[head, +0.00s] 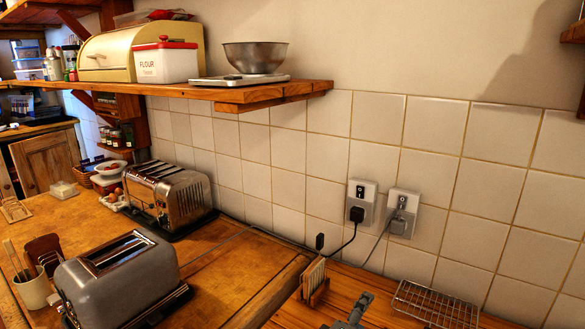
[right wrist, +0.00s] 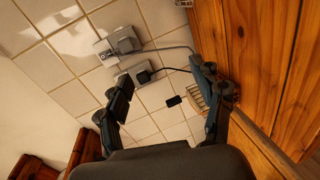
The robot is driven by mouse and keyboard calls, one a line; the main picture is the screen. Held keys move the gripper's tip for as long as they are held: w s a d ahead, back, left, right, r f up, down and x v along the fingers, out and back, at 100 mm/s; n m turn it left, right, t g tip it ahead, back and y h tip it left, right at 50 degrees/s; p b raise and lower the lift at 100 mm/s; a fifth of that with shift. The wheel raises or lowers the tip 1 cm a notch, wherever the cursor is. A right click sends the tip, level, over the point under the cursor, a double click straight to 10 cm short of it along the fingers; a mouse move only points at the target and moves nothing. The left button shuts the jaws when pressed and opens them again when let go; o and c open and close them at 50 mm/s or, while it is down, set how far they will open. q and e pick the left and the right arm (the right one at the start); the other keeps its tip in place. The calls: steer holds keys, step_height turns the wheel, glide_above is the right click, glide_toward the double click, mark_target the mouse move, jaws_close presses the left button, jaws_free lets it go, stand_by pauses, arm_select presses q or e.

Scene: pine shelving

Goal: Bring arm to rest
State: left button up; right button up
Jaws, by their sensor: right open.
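My right gripper (head: 350,311) shows only in part at the bottom edge of the head view, above the wooden counter and between the small slatted rack and the wire rack. In the right wrist view my right gripper (right wrist: 163,82) is open, its two dark fingers apart with nothing between them. Beyond the fingers are the tiled wall and sockets. The rest of my right arm is out of the head view. My left gripper is in neither view.
A slatted rack (head: 314,280) and a wire rack (head: 436,304) flank the gripper. Two sockets (head: 362,202) (head: 404,213) with plugs and cables are on the wall. Two toasters (head: 168,198) (head: 118,276) stand left. A shelf (head: 300,88) overhangs the back.

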steer(key=s+d+f+m+g+y, duration=0.1)
steer(key=s+f+m+g+y, duration=0.35)
steer(key=s+f, duration=0.85)
steer(key=s+d+f+m+g+y, duration=0.2)
steer(key=s+d, duration=0.1)
steer(key=s, duration=0.6)
steer(key=s+d+f+m+g+y, duration=0.2)
steer(key=s+g, duration=0.1)
steer(key=s, duration=0.6)
step_height(320, 180, down, 27)
steer(key=s+g, duration=0.1)
steer(key=s, duration=0.1)
steer(key=s+d+f+g, duration=0.1)
steer(key=s+d+f, duration=0.2)
steer(key=s+f, duration=1.2)
steer(key=shift+s, duration=0.65)
steer(key=shift+f+n+g, duration=0.1)
steer(key=shift+n+g, duration=0.15)
